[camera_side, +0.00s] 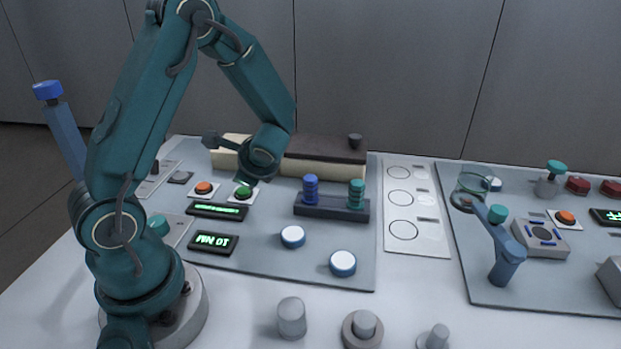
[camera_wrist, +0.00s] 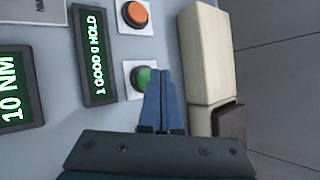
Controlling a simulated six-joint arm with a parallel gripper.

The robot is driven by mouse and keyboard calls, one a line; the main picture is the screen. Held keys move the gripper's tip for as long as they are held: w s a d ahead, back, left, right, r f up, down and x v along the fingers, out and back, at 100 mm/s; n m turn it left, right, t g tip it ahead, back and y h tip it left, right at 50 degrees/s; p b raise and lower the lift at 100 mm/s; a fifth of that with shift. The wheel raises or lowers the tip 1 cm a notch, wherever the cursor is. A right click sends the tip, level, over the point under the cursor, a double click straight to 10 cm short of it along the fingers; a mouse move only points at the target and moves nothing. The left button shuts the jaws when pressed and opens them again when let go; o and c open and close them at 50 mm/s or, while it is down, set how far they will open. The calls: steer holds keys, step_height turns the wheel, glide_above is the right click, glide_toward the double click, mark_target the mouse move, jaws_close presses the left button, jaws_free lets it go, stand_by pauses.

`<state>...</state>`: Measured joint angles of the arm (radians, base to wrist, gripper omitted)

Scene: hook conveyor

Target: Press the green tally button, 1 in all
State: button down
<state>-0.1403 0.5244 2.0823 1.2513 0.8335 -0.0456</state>
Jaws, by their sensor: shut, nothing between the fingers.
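The green button (camera_side: 242,193) sits on a small white square plate on the grey panel, beside an orange button (camera_side: 204,187). In the wrist view the green button (camera_wrist: 141,78) is partly hidden behind the fingertips. My gripper (camera_side: 243,180) is shut and empty, pointing down just over the green button. In the wrist view my blue fingers (camera_wrist: 160,76) overlap its right part; I cannot tell whether they touch it. A display (camera_wrist: 95,58) beside the buttons reads "1 GOOD 0 HOLD".
A long cream block (camera_wrist: 205,55) with a dark part lies close beside the buttons. A second display (camera_side: 213,243) reads "10 NM". A rack (camera_side: 330,207) holds blue and green ring stacks. White round caps (camera_side: 293,236) stand on the panel's front part.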

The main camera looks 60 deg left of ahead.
mark_target(247, 193)
steer(key=shift+r, duration=2.5)
steer(key=s+d+r+n+t+h, duration=0.1)
steer(key=s+d+r+n+h, duration=0.1)
steer(key=d, duration=0.5)
steer(key=s+d+r+n+t+h, duration=0.2)
steer(key=d+n+h, duration=0.2)
steer(key=d, duration=0.3)
steer(key=s+d+r+n+t+h, duration=0.2)
steer(key=s+d+r+n+h, duration=0.1)
steer(key=d, duration=0.4)
steer(key=shift+d, duration=0.1)
